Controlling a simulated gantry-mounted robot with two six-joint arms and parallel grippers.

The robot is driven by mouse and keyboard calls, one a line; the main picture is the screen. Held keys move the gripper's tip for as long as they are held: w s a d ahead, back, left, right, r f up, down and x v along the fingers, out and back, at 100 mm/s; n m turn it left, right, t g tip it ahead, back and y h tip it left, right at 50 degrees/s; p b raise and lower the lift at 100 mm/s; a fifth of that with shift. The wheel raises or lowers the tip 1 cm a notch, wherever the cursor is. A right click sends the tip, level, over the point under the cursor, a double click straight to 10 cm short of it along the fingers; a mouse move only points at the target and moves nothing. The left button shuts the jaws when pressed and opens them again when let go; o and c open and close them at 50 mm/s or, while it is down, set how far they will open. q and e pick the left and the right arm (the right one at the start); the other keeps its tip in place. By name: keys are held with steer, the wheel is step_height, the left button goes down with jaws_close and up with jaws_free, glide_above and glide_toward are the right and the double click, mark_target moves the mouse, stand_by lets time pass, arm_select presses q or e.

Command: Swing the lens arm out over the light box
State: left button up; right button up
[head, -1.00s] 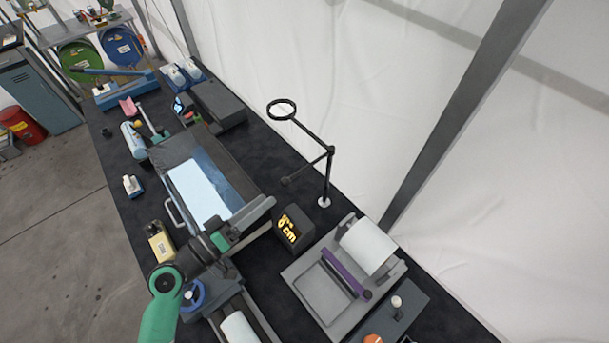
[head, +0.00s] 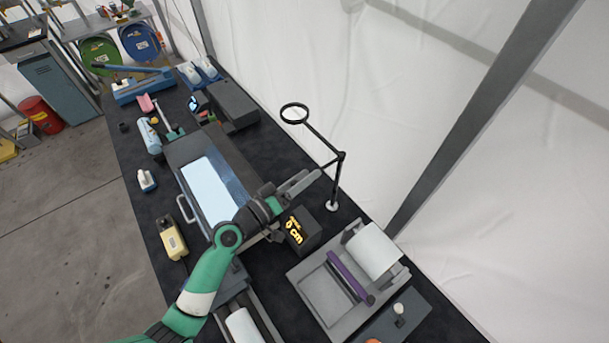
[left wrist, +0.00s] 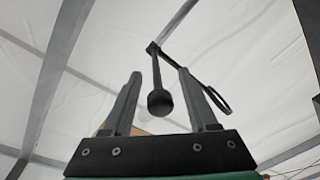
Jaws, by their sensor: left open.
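The lens arm is a black jointed rod (head: 322,139) with a round lens ring (head: 294,104), on a thin post (head: 336,187) with a white base. The ring points away from the light box (head: 213,190), whose bright panel lies left of the post. My left gripper (head: 310,180) is open, its fingers pointing at the lens arm just left of the post. In the left wrist view, the lens arm's black knob (left wrist: 160,102) shows between the open fingers (left wrist: 162,88); contact is not visible. In the head view the knob is hidden by the gripper. My right gripper is not in view.
A black display box (head: 308,232) with yellow digits stands just below my left gripper. A grey tray with a white roll (head: 372,250) and purple bar is at the lower right. A dark box (head: 232,104) stands beyond the light box. White tent wall runs behind the table.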

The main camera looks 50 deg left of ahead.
arm_select(q)
jaws_close()
stand_by(1.4)
